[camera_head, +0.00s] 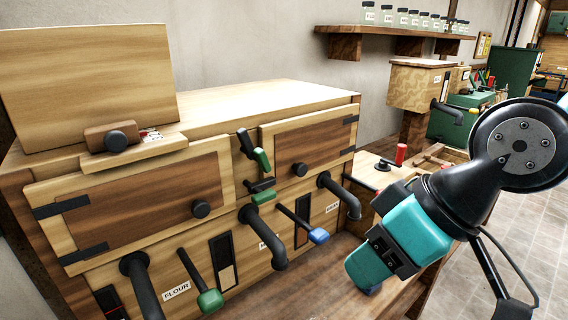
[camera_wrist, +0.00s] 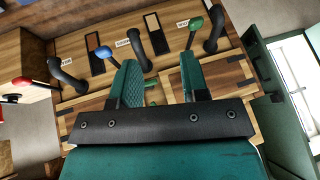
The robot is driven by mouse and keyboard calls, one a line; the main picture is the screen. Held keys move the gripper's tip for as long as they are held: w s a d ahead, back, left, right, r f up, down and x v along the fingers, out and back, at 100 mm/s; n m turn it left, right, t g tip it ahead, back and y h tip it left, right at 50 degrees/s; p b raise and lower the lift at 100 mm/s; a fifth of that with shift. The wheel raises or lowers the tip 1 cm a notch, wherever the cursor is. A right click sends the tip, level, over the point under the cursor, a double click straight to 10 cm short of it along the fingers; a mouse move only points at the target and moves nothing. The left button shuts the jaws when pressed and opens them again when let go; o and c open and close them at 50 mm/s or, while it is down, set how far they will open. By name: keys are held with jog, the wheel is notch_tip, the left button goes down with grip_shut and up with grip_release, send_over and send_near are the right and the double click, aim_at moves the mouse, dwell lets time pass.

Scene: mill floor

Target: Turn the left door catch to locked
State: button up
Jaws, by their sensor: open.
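The cabinet's left door (camera_head: 150,200) and right door (camera_head: 315,145) both look closed. Between them are two black catches with green grips, an upper one (camera_head: 262,160) slanting down to the right and a lower one (camera_head: 264,196) close below. I cannot tell for sure which belongs to the left door. My gripper (camera_head: 358,275) is open and empty, in front of and right of the catches, apart from the cabinet. In the wrist view its fingers (camera_wrist: 162,80) stand apart, with a green grip (camera_wrist: 152,85) showing in the gap beyond; most of the catches is hidden.
Black spouts (camera_head: 275,240), a green-tipped lever (camera_head: 208,300) and a blue-tipped lever (camera_head: 318,236) stick out below the doors. A wooden block with a black knob (camera_head: 116,141) sits on the cabinet top. A red-handled crank (camera_head: 400,155) stands right. A jar shelf (camera_head: 395,36) is above.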

jog(key=w+a+f+n+t+y+b, duration=0.1)
jog(key=w+a+f+t+y+b, duration=0.15)
jog(key=w+t+b, duration=0.3)
jog(key=n+t+y+b, duration=0.2)
jog(key=t+b, duration=0.3)
jog(key=t, duration=0.2)
send_near(266, 161)
jog(key=shift+g, duration=0.25)
jog(key=p+x, duration=0.6)
jog(key=p, duration=0.2)
jog(key=p+x, duration=0.7)
jog(key=p, duration=0.2)
jog(key=shift+r, duration=0.25)
jog(key=shift+c, duration=0.2)
grip_shut()
